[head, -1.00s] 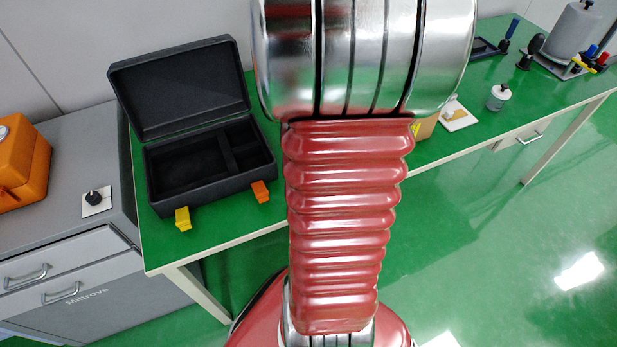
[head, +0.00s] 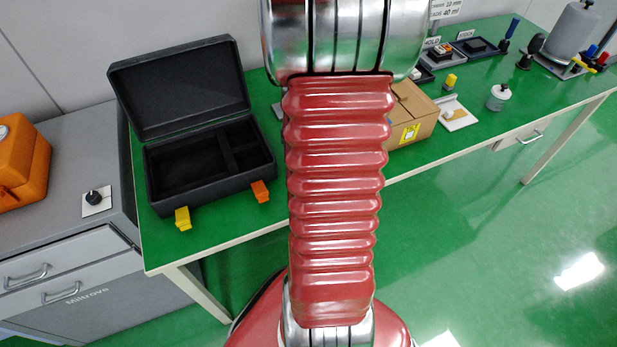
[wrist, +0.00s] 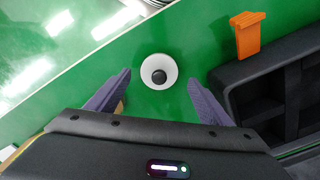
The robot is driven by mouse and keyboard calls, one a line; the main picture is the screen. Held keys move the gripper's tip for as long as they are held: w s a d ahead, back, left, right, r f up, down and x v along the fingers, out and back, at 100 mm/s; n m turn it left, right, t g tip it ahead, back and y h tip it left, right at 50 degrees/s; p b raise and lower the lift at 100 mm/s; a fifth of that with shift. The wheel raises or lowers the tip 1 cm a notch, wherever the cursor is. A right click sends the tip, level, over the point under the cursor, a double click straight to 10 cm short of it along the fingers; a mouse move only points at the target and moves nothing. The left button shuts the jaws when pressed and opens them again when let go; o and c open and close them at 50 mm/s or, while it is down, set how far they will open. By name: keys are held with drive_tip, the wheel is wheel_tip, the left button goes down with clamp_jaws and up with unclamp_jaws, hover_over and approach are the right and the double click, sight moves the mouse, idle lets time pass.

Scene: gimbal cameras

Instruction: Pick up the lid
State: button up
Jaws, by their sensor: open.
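In the head view my red and chrome arm hides that part of the bench, and neither my gripper nor this lid shows there.
An open black case (head: 210,170) stands left on the bench; its orange latch (wrist: 246,36) is right of my gripper in the wrist view. A cardboard box (head: 412,118) and a white jar with a dark knob (head: 499,96) stand farther right. The bench edge is close to the lid.

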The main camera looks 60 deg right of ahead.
drive_tip(key=shift+f, duration=1.35)
drive_tip(key=shift+c, duration=0.2)
drive_tip(key=c, duration=1)
drive_tip(key=shift+r, duration=0.1)
wheel_tip(320, 180, up, 10)
drive_tip(key=shift+f, duration=0.1)
drive_tip(key=shift+s, duration=0.1)
